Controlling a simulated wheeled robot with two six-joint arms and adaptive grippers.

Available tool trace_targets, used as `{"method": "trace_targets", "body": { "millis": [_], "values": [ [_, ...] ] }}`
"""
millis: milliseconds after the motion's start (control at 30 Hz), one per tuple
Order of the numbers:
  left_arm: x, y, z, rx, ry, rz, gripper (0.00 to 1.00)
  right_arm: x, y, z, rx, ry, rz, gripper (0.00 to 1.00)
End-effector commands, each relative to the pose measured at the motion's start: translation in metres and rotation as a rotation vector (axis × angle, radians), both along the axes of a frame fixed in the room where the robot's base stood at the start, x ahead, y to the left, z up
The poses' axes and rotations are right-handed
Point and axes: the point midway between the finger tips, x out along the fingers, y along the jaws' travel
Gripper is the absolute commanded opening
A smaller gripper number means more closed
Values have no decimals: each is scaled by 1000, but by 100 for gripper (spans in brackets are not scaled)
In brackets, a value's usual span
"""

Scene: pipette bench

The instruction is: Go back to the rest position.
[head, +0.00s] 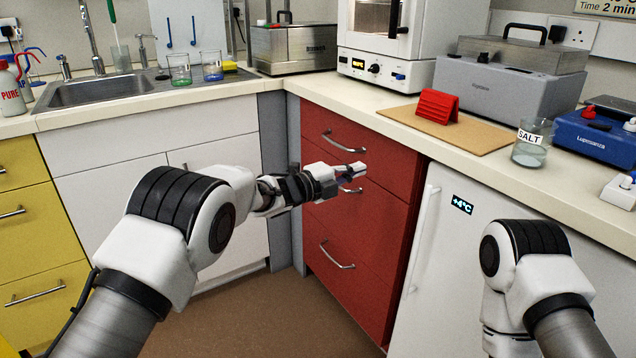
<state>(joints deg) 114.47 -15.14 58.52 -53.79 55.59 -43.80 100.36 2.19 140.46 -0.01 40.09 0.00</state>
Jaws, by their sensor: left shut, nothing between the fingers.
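My left gripper (352,171) is shut and empty. It is at the centre of the head view, in front of the red drawer unit (330,228), and its fingertips overlap the unit near the middle drawer's handle. I cannot tell whether it touches the drawer front. My right arm comes in at the lower right, in front of the white fridge door, and its gripper is out of view.
The counter carries a sink (120,90), two beakers, steel baths, a white oven (386,40), a brown board (445,128) with a red stand (437,106), a SALT beaker (531,144) and a blue device (600,135). The drawers look shut. Brown floor is clear below.

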Motion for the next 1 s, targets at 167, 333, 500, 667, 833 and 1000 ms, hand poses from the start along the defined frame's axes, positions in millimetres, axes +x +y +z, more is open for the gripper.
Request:
{"method": "trace_targets", "body": {
  "millis": [167,333,500,667,833,1000],
  "values": [
    [-25,37,-2,1,7,2,0,0,0,8,0,0,-3,0],
    [-38,55,-5,2,7,-1,0,0,0,10,0,0,-2,0],
    [-42,74,-57,-8,93,24,0,0,0,9,0,0,-2,0],
    [-79,124,-174,-54,393,171,0,0,0,10,0,0,-2,0],
    [-158,186,-293,-144,839,450,0,0,0,10,0,0,-2,0],
    [-275,241,-376,-242,1289,799,0,0,0,10,0,0,-2,0]
  ]
}}
